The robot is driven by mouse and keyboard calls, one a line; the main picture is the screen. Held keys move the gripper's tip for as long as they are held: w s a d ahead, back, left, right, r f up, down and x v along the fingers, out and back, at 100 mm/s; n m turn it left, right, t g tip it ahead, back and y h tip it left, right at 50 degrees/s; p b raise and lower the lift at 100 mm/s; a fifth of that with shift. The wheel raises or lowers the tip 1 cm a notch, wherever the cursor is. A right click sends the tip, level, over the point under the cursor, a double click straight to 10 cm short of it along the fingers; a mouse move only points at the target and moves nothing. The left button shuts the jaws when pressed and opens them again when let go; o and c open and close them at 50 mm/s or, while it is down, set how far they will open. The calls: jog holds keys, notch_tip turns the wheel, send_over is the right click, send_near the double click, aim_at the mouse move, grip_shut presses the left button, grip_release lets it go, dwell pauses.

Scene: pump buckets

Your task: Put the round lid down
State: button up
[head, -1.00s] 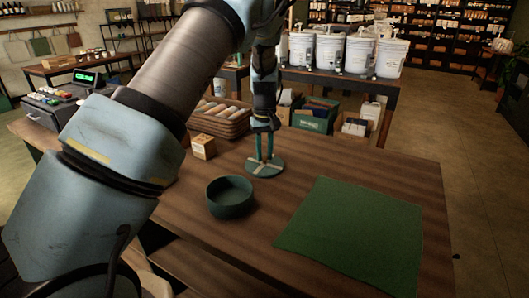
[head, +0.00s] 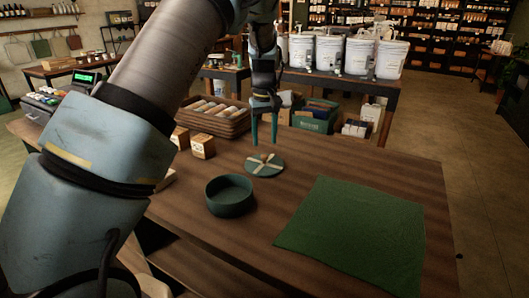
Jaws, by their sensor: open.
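The round lid (head: 262,170) lies flat on the wooden table, dark green with pale crossing strips and a small knob at its middle. A round green open tin (head: 229,197) stands just in front and to the left of the lid, apart from it. My gripper (head: 264,138) is open and empty above the lid, its two green fingers pointing down and clear of it. My arm covers the left part of the view.
A green cloth (head: 355,232) lies on the right of the table (head: 400,170). Small wooden blocks (head: 202,146) and a tray of rolls (head: 216,118) stand at the back left. White buckets (head: 360,57) stand on a table behind. Wood between lid and cloth is bare.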

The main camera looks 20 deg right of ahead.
aim_at(264, 155)
notch_tip(264, 155, up, 7)
jog(key=b, duration=0.1)
jog(key=a+f, duration=0.2)
jog(key=a, duration=1.7)
jog(key=s+a+f, duration=0.2)
jog(key=s+a, duration=0.5)
jog(key=a, duration=0.1)
jog(key=s+a+f+t, duration=0.1)
jog(key=s+a, duration=0.7)
jog(key=shift+a+f+t, duration=0.15)
jog(key=shift+f+t, duration=0.15)
jog(key=shift+f, duration=0.1)
